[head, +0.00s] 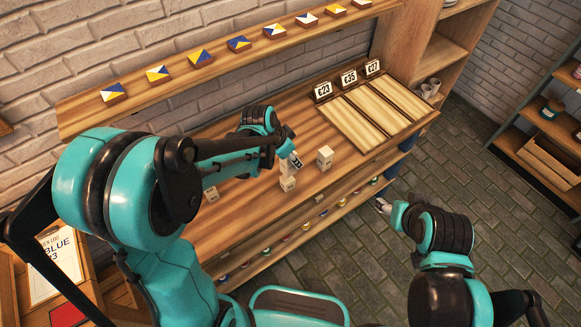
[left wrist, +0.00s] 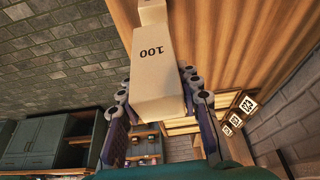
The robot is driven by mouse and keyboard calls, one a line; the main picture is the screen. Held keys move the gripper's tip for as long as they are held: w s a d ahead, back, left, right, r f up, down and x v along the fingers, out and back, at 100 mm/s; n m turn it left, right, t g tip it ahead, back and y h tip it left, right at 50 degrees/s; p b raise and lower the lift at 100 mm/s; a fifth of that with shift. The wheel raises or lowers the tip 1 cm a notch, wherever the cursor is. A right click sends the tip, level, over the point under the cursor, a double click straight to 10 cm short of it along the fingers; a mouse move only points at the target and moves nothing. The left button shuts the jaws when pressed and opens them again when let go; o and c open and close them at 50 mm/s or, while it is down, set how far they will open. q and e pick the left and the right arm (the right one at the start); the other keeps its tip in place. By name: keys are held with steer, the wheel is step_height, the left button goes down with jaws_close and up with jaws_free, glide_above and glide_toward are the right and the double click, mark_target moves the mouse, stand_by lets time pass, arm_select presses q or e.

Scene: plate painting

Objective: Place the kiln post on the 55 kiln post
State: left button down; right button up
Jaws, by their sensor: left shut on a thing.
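My left gripper (head: 291,160) is shut on a pale kiln post marked 100 (left wrist: 153,60), its fingers along both sides in the left wrist view. In the head view the held post (head: 284,169) is partly hidden by the gripper and is directly above another pale post (head: 288,184) on the bench. The end of that other post (left wrist: 152,13) shows beyond the held one; I cannot tell whether they touch. The number 55 is not readable. Further pale posts stand to the right (head: 325,157) and left (head: 211,194). My right gripper (head: 383,205) hangs over the floor, too small to judge.
The wooden bench (head: 250,205) is bare around the posts. A slatted board (head: 365,115) with several number signs (head: 348,78) lies at its right end. A wall shelf (head: 140,103) with painted tiles runs behind. Small coloured items line the shelf below the front edge.

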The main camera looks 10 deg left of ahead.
mark_target(291, 165)
arm_select(q)
steer(key=shift+w+a+f, duration=0.1)
steer(key=shift+a+f, duration=0.1)
steer(key=shift+a, duration=0.05)
step_height(291, 165, down, 3)
steer(key=shift+f+b, duration=0.1)
steer(key=shift+b, duration=0.65)
steer(key=shift+f, duration=0.35)
steer(key=shift+f, duration=0.1)
steer(key=c, duration=1.1)
jaws_free()
steer(key=shift+o, duration=0.2)
